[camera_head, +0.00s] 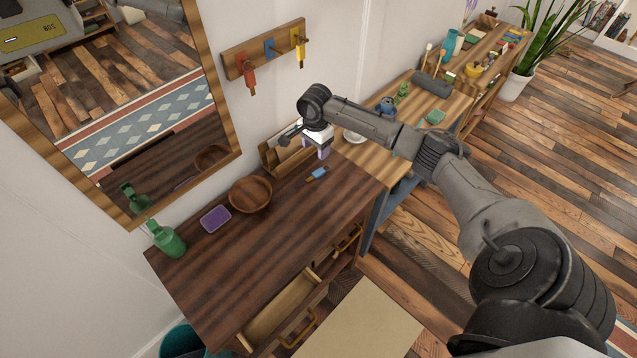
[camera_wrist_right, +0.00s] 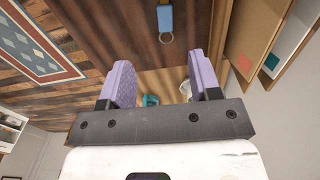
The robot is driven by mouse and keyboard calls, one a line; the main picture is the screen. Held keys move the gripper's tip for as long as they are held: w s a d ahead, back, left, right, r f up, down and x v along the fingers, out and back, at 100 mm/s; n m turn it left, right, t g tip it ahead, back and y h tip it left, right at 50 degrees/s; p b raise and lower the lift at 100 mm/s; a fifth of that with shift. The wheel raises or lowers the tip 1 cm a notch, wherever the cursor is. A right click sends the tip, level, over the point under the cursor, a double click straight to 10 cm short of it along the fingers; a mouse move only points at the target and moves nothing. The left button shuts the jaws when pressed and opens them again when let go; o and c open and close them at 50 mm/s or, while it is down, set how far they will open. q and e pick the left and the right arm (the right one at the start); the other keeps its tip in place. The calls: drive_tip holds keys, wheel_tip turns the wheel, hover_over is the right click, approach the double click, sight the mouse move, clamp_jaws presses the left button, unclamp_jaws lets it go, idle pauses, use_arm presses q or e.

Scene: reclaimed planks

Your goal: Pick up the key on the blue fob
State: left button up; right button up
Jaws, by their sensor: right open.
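The key on the blue fob (camera_head: 319,172) lies flat on the dark wooden desk, in front of the letter rack. The blue fob (camera_wrist_right: 165,19) and its metal ring also show at the top of the right wrist view. My right gripper (camera_head: 320,150) is above the desk, a little behind and above the fob. Its two purple fingers (camera_wrist_right: 163,80) are apart with nothing between them, and the fob lies beyond them. My left gripper is in neither view.
A wooden letter rack (camera_head: 274,159) stands beside my right gripper. A bowl (camera_head: 250,196), a purple tray (camera_head: 215,219) and a green bottle (camera_head: 167,240) are left. A wall rack (camera_head: 238,61) holds red and yellow fobs; its blue square is bare.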

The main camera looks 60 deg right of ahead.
drive_tip(key=d, duration=0.1)
drive_tip(key=m+b, duration=0.1)
drive_tip(key=b, duration=0.1)
hover_over(318, 172)
wheel_tip(318, 172, down, 8)
drive_tip(key=shift+f+b, duration=0.35)
drive_tip(key=shift+f, duration=0.25)
wheel_tip(318, 172, down, 4)
drive_tip(key=shift+s+f+b, duration=0.1)
drive_tip(key=shift+b, duration=0.6)
drive_tip(key=c, duration=1)
